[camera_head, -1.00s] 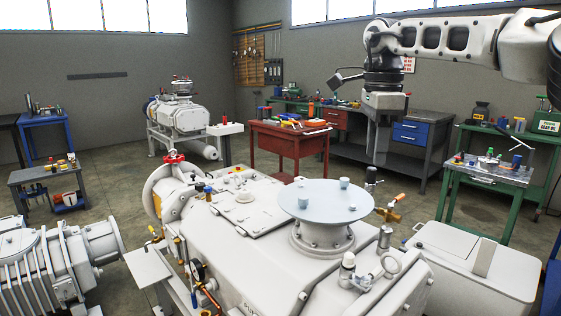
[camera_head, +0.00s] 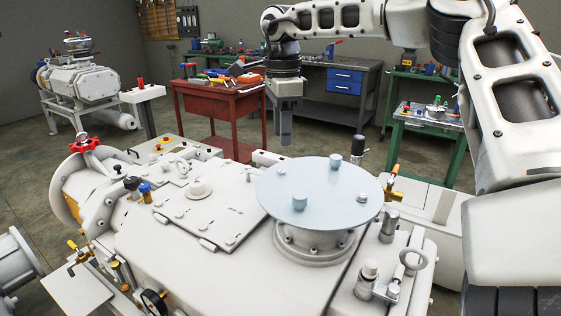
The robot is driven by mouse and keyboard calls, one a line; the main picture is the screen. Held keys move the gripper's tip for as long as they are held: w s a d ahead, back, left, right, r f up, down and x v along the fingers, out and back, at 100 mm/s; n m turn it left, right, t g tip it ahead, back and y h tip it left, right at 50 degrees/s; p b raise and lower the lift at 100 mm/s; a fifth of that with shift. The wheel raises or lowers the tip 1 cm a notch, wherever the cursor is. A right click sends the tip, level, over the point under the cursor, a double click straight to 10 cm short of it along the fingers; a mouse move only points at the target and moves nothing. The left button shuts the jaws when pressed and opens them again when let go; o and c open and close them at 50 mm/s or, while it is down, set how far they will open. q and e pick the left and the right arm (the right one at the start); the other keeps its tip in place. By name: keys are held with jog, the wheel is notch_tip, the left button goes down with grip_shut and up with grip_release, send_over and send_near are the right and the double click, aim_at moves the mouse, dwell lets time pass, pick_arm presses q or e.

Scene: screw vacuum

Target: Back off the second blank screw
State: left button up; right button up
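The blank (camera_head: 268,195) is a pale blue round plate on a grey flanged neck on top of the white vacuum pump (camera_head: 225,265). My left gripper is out of view.
A lifting eye (camera_head: 413,259) and fittings (camera_head: 390,225) stand right of the blank, with a brass valve (camera_head: 393,184) behind. A red workbench (camera_head: 222,105) with tools and a grey bench (camera_head: 338,85) stand behind. The flat pump cover left of the blank is mostly clear.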

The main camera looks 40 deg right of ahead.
aim_at(281, 171)
notch_tip(281, 171, down, 8)
jog(key=shift+w+r+p, duration=0.1)
jog(key=shift+p, duration=0.2)
jog(key=shift+c, duration=0.3)
grip_shut()
